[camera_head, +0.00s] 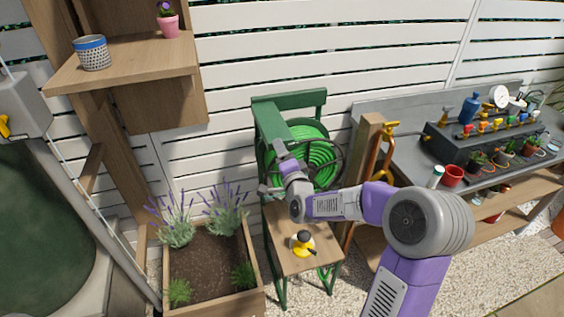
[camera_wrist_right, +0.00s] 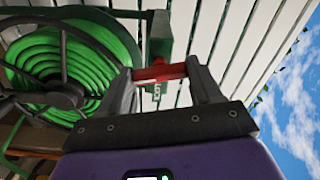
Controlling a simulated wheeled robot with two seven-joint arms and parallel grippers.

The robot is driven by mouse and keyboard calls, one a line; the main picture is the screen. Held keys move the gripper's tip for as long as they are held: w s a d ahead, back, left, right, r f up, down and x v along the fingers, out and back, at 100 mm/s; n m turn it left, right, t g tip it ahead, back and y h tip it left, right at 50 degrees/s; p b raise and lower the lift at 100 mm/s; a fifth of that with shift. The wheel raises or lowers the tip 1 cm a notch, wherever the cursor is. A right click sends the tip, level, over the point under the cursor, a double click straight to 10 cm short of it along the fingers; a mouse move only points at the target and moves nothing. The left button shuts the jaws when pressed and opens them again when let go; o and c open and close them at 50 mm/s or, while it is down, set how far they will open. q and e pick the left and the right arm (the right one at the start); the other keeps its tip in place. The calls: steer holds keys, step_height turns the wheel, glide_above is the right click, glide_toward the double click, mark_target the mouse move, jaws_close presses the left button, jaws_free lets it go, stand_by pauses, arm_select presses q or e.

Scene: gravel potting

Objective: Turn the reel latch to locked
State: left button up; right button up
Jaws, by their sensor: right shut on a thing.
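The hose reel, with a coiled green hose (camera_head: 318,158) on a green frame (camera_head: 289,99), stands against the white fence. My right arm reaches in from the lower right, and its gripper (camera_head: 266,190) is at the reel's left front side. In the right wrist view the gripper (camera_wrist_right: 157,78) is shut on the red reel latch (camera_wrist_right: 159,72), which lies crosswise between the fingertips, in front of a green post (camera_wrist_right: 160,40). A small pale marking shows just below the latch, too small to read. In the head view the latch is hidden by my gripper. My left gripper is not in view.
A small wooden table (camera_head: 283,258) below the reel carries a yellow and black item (camera_head: 303,243). A lavender planter (camera_head: 208,272) stands left of it. A potting bench (camera_head: 425,160) with pots is at the right. A dark reel wheel (camera_wrist_right: 66,97) is close beside the gripper.

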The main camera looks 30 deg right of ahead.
steer(key=shift+m+b, duration=1.2)
steer(key=shift+m, duration=0.3)
steer(key=o, duration=1.1)
steer(key=shift+c, duration=0.2)
steer(key=v, duration=0.7)
steer(key=shift+s+p, duration=0.3)
steer(key=shift+p, duration=0.1)
